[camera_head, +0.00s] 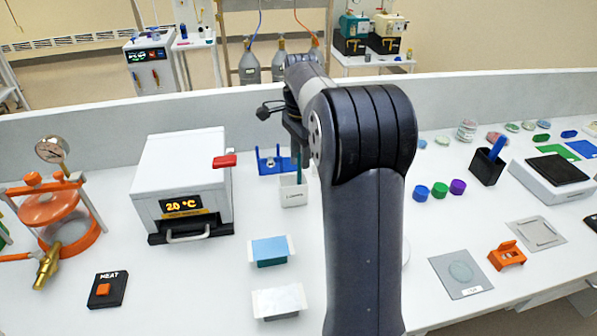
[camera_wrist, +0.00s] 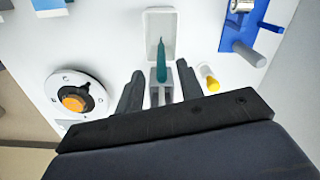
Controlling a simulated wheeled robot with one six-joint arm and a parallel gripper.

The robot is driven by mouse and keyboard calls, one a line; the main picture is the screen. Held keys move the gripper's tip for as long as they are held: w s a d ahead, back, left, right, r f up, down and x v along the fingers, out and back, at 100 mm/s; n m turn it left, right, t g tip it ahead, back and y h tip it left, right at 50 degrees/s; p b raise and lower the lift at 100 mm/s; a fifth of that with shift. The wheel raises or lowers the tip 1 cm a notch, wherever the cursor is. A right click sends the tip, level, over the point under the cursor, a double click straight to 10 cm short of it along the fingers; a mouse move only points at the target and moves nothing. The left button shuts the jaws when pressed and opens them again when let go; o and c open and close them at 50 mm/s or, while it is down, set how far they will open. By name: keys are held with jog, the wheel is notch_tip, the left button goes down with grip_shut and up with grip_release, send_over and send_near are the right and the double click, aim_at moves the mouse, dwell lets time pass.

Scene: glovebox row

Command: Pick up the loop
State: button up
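The loop looks like a thin teal stick (camera_head: 299,167) standing upright in a small white holder (camera_head: 293,193) on the bench, right of the white oven. In the wrist view the teal stick (camera_wrist: 161,58) runs up the middle, with a white block-like part around its lower end. My gripper (camera_wrist: 160,85) is open, with one dark finger on each side of the stick; I see a gap on both sides. In the head view my own arm hides most of the gripper, above the holder.
A blue rack (camera_head: 275,163) stands just behind the holder. The white oven (camera_head: 182,180) with a red handle is to the left. Blue-topped (camera_head: 269,251) and white (camera_head: 279,301) boxes lie in front. Coloured caps (camera_head: 439,190) and a black pen cup (camera_head: 486,167) stand to the right.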

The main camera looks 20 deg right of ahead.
aim_at(299, 167)
notch_tip(299, 167, down, 4)
jog(key=shift+w+a+f, duration=0.1)
jog(key=shift+a+f, duration=0.05)
jog(key=shift+f, duration=0.1)
jog(key=shift+c, duration=0.2)
grip_shut()
